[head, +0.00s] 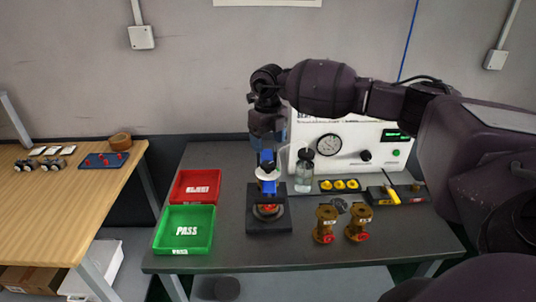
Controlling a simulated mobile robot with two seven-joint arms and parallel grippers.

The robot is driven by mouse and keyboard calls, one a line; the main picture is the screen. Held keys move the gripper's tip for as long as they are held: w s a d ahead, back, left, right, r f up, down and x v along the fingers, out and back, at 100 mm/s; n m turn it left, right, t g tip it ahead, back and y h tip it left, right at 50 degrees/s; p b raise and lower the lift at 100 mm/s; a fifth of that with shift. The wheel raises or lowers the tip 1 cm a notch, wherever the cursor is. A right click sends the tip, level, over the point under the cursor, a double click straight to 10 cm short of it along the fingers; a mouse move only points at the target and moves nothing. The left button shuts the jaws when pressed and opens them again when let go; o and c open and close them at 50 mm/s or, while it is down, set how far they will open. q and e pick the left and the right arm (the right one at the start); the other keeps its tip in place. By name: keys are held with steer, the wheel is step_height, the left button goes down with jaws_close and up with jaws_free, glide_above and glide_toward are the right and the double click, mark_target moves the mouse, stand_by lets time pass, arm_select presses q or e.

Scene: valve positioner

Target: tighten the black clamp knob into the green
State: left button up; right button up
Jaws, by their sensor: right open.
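My right gripper (266,163) comes down from above, over the black fixture (281,222) on the dark table. It is open, and its fingers are close above a white disc (267,174) with blue parts under it. A red and metallic round part (268,209) sits low in the fixture. I cannot make out the black clamp knob or its green band; the gripper and upper fixture parts cover that area, and it is small in view. I cannot tell whether the fingers touch anything. My left gripper is not in view.
A red tray (195,174) and a green PASS tray (185,245) are left of the fixture. A clear bottle (303,180) and white gauge box (347,166) stand behind. Two brass valves (324,226) (359,222) and yellow parts (339,184) are to the right. The front table strip is clear.

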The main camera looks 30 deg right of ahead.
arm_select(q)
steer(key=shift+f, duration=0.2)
arm_select(e)
step_height(320, 180, up, 3)
steer(key=shift+r, duration=0.15)
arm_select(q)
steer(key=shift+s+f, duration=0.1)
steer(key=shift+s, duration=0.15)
